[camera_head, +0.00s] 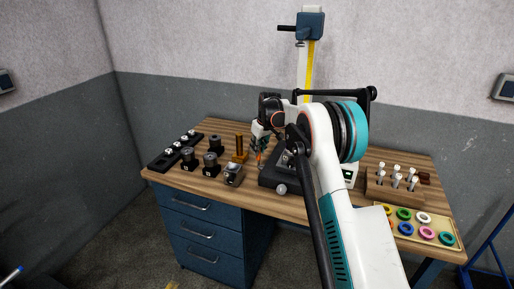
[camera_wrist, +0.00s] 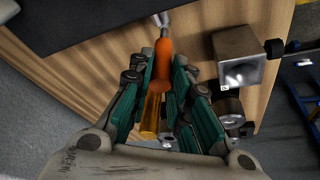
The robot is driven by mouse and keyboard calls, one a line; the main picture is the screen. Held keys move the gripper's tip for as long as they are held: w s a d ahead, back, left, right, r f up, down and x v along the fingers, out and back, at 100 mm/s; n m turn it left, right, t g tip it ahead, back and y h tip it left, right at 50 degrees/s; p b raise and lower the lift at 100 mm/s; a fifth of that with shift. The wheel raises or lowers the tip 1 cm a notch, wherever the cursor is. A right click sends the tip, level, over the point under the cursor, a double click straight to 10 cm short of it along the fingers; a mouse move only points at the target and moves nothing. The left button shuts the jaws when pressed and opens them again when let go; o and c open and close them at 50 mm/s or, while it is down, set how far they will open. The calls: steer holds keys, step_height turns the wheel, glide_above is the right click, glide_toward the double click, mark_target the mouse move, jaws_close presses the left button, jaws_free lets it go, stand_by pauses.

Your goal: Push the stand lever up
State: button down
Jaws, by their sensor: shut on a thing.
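An orange handle with a metal end shows between the fingers of my gripper in the wrist view (camera_wrist: 163,62). It looks like the lever's grip. My gripper (camera_wrist: 162,75) is shut on it, with green finger links on both sides.
A grey block (camera_head: 233,175) with a black knob stands left of the base. Several dark holders (camera_head: 211,167) and a brass-coloured post (camera_head: 239,150) are further left. A tall post with a blue head (camera_head: 310,24) rises behind. A rack (camera_head: 380,190) and ring tray (camera_head: 459,241) are right.

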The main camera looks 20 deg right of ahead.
steer(key=shift+w+d, duration=0.15)
stand_by(0.3)
steer(key=c, duration=1.5)
jaws_free()
steer(key=shift+w+f, duration=0.1)
steer(key=v, duration=1.2)
steer(key=shift+w+d, duration=0.15)
steer(key=shift+d, duration=0.05)
